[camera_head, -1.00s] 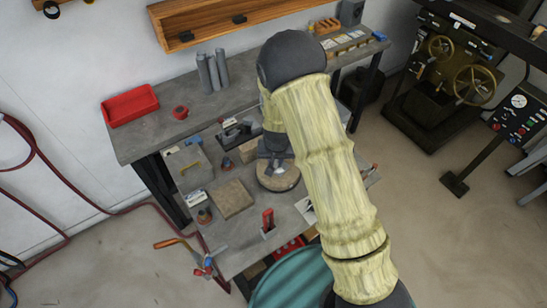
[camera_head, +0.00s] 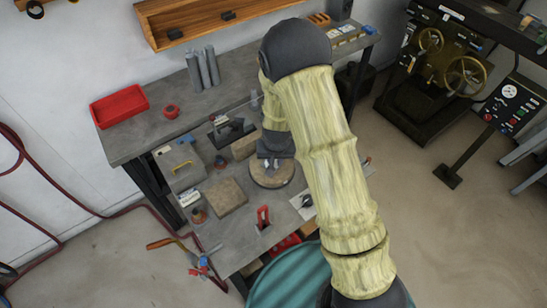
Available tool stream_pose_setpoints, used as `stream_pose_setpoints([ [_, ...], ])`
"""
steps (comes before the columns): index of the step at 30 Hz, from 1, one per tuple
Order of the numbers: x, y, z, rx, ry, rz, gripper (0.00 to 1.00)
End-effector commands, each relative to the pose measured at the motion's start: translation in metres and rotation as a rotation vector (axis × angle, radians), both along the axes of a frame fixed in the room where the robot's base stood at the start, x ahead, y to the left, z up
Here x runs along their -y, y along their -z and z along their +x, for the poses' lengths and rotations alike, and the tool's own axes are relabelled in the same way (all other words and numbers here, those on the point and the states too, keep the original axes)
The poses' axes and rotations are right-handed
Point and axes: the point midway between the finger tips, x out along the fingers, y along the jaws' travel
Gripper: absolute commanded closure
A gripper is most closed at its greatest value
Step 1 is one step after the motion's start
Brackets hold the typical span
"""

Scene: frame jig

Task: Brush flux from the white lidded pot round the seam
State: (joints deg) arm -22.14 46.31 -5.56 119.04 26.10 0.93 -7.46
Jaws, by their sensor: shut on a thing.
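My gripper (camera_head: 268,165) points down over a round tan disc (camera_head: 285,181) on the lower grey table. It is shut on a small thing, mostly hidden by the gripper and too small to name. Pale tips show just above the disc; I cannot tell whether they touch it. I cannot pick out the white lidded pot, the brush or the seam for certain; my arm hides part of the table to the right.
A square tan board (camera_head: 225,197) and a red clamp (camera_head: 263,217) stand near the disc. A dark tool (camera_head: 230,130) lies behind. A red tray (camera_head: 119,106) and grey cylinders (camera_head: 203,70) are on the back bench. A teal drum (camera_head: 290,278) stands in front.

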Motion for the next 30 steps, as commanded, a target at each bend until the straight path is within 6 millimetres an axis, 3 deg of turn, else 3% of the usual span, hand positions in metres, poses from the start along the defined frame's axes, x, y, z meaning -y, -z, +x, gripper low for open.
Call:
stream_pose_setpoints([
  [7, 0.0, -0.006, 0.0, 0.0, 0.0, 0.0, 1.0],
  [30, 0.0, -0.069, 0.0, 0.0, 0.001, 0.0, 1.0],
])
